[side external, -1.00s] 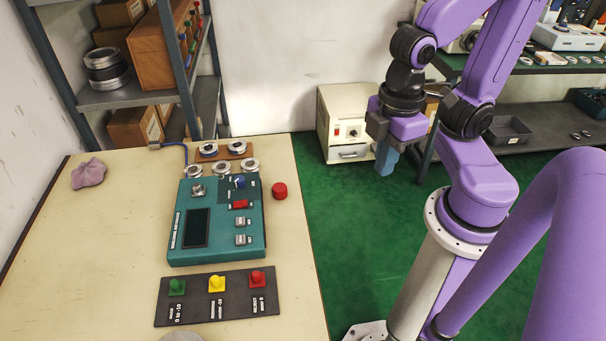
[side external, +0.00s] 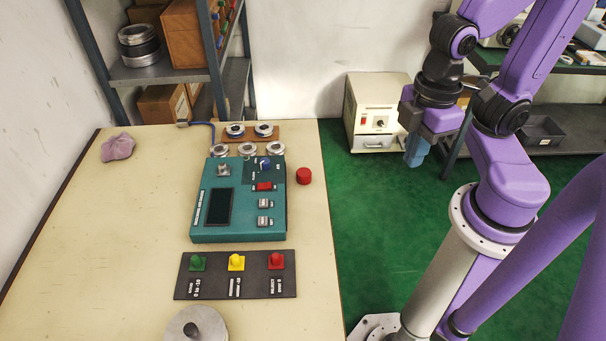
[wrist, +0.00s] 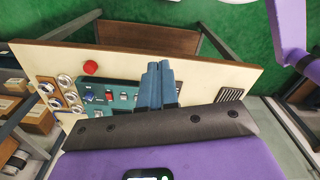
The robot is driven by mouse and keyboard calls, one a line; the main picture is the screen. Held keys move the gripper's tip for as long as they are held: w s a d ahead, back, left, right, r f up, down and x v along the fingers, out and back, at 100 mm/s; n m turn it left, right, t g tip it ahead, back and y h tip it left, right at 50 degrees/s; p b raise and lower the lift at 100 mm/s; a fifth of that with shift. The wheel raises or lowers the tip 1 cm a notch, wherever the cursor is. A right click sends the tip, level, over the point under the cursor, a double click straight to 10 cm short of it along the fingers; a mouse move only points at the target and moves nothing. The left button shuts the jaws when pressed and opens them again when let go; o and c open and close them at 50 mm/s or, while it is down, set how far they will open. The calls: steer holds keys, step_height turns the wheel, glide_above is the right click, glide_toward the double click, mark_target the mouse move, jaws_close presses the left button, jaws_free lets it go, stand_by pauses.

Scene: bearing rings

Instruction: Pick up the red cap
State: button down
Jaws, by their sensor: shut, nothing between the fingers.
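The red cap (side external: 304,176) is a short red cylinder on the wooden table, just right of the teal device's upper right corner. In the wrist view the red cap (wrist: 90,67) is near the table edge, left of my fingers. My gripper (side external: 416,160) is raised in the air to the right of the table, apart from the cap. In the wrist view its blue fingers (wrist: 159,68) are pressed together with nothing between them, and they hide part of the device.
The teal device (side external: 240,233) lies left of the cap. Several bearing rings stand behind it, some on a brown board (side external: 250,141). A dark panel (side external: 235,290) with green, yellow and red knobs is in front. A pink cloth (side external: 117,147) lies far left, with bare table (side external: 100,240) nearby.

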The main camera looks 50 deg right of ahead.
stand_by(0.3)
steer(key=c, duration=0.8)
jaws_free()
steer(key=n, duration=0.9)
glide_above(304, 172)
step_height(304, 172, down, 9)
step_height(304, 172, down, 17)
steer(key=shift+a+r, duration=0.1)
